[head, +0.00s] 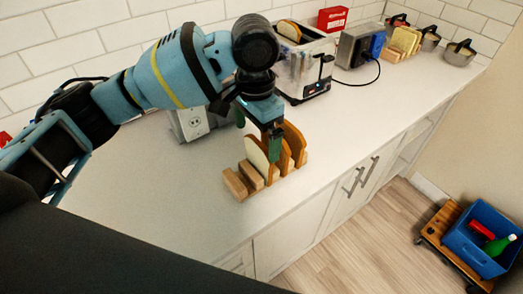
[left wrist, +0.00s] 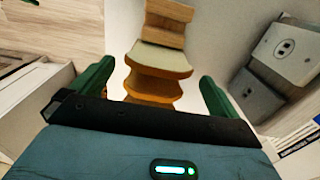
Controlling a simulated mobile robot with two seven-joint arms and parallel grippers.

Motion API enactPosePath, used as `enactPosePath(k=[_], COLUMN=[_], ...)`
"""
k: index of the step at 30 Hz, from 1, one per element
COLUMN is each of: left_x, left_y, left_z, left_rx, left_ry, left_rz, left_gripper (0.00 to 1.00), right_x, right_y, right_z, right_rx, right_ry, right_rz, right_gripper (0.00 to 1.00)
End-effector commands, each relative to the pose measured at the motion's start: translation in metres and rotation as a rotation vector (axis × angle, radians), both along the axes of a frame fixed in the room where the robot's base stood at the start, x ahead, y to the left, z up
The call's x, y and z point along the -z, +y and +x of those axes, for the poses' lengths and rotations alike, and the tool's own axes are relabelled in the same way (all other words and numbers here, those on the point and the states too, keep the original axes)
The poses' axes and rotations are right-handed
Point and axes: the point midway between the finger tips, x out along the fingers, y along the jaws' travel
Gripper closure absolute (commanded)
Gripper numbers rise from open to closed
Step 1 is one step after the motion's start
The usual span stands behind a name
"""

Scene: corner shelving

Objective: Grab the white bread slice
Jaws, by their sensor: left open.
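The white bread slice (head: 256,154) stands upright in a wooden rack (head: 236,184), next to several browner slices (head: 294,140). In the left wrist view the white slice (left wrist: 158,59) lies between the finger lines, slightly ahead of the fingertips, with the brown slices (left wrist: 150,90) nearer to my palm. My left gripper (head: 271,146) is over the rack, its green fingers spread to either side of the bread row. It is open and holds nothing. In the head view one finger covers part of the slices. My right gripper is in neither view.
A toaster (head: 305,68) with bread in it stands behind the rack. A grey box with a socket (head: 193,121) is close on the left. Clear counter (head: 170,200) lies at the front left. A blue crate (head: 478,248) sits low at the right.

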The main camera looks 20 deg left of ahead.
Motion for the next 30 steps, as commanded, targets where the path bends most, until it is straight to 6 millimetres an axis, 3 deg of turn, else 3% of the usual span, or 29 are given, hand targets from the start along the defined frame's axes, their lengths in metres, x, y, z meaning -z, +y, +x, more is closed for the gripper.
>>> enactPosePath(k=[9,16,24,30], left_x=[0.025,0.032,0.069,0.079], left_y=[0.0,0.0,-0.002,-0.002], left_z=[0.0,0.001,0.006,0.006], left_rx=[0.0,0.0,0.0,0.0], left_ry=[0.003,0.001,0.002,-0.002], left_rz=[0.001,0.0,0.0,0.0], left_gripper=[0.0,0.0,0.0,0.0], right_x=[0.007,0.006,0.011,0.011], right_y=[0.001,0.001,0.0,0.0], right_z=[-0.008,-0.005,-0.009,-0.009], right_rx=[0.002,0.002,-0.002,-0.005], right_ry=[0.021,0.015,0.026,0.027], right_rz=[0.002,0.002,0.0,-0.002], right_gripper=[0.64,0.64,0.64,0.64])
